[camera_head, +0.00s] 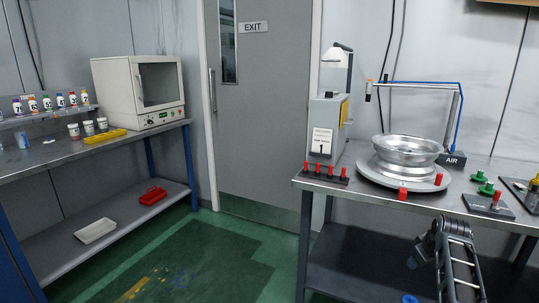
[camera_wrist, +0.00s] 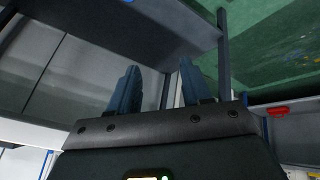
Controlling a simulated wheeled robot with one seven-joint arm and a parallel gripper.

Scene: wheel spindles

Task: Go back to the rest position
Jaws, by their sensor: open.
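My gripper (camera_wrist: 159,68) shows in the wrist view with its two dark blue fingers spread apart and nothing between them. Beyond the fingers are a grey shelf and the green floor. In the head view, part of my arm shows at the lower right, in front of the right bench (camera_head: 345,193) and below its top. A silver wheel rim (camera_head: 408,150) lies on a round grey plate on that bench. A row of red spindles (camera_head: 325,172) stands on a dark strip at the bench's left front. My gripper touches none of these.
A red spindle on a dark block (camera_head: 488,204) and green parts (camera_head: 487,188) lie right of the rim. A lamp-topped machine (camera_head: 325,125) and an AIR stand (camera_head: 453,158) stand behind. The left bench (camera_head: 60,150) carries a white oven (camera_head: 140,90).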

